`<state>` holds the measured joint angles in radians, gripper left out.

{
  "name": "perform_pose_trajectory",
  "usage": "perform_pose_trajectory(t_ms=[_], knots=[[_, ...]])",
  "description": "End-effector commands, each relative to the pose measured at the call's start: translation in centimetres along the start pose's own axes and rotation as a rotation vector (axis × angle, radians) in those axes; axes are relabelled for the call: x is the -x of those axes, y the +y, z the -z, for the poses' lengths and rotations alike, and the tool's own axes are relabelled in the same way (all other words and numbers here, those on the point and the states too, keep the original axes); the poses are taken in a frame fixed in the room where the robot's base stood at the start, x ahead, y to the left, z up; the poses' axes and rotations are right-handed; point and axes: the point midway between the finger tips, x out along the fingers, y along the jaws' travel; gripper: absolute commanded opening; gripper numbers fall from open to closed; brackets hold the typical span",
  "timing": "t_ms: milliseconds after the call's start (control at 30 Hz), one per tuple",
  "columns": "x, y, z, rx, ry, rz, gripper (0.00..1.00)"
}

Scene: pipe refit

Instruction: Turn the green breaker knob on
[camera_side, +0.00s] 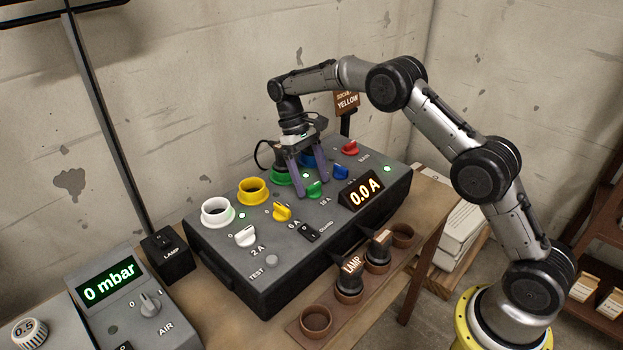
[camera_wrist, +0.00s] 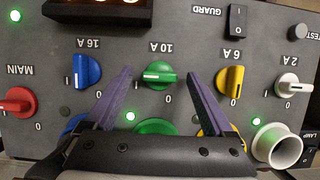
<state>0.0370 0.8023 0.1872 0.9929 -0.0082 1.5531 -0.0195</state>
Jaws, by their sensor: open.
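The green breaker knob (camera_side: 315,189) is on the top of the grey panel box, below the 10 A label in the wrist view (camera_wrist: 160,76). There its handle lies crosswise, with its white mark toward the left, the side of the I label. My gripper (camera_side: 310,190) is open, with its two purple fingers pointing down at the panel. In the wrist view the fingertips (camera_wrist: 160,72) stand on either side of the green knob, with a gap on each side. Whether they touch the panel I cannot tell.
Blue (camera_wrist: 86,71) and yellow (camera_wrist: 230,81) knobs flank the green one, close outside the fingers. Red (camera_wrist: 18,102) and white (camera_wrist: 292,86) knobs are farther out. A green socket (camera_wrist: 156,127) lies behind my gripper. The display (camera_side: 363,192) reads 0.0 A.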

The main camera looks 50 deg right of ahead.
Motion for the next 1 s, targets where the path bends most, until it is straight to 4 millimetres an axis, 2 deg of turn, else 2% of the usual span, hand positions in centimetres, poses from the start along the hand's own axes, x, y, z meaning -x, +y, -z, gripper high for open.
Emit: perform_pose_trajectory(t_ms=[300,433,600,933,1000], knots=[[4.9,0.0,0.1,0.000,0.007,0.000,0.88],[6.2,0.0,0.1,0.000,0.006,0.000,0.88],[7.1,0.0,0.0,0.000,0.004,0.000,0.88],[7.3,0.0,-0.1,0.000,0.005,0.000,0.88],[8.1,-0.1,-0.3,0.001,0.021,-0.001,0.88]])
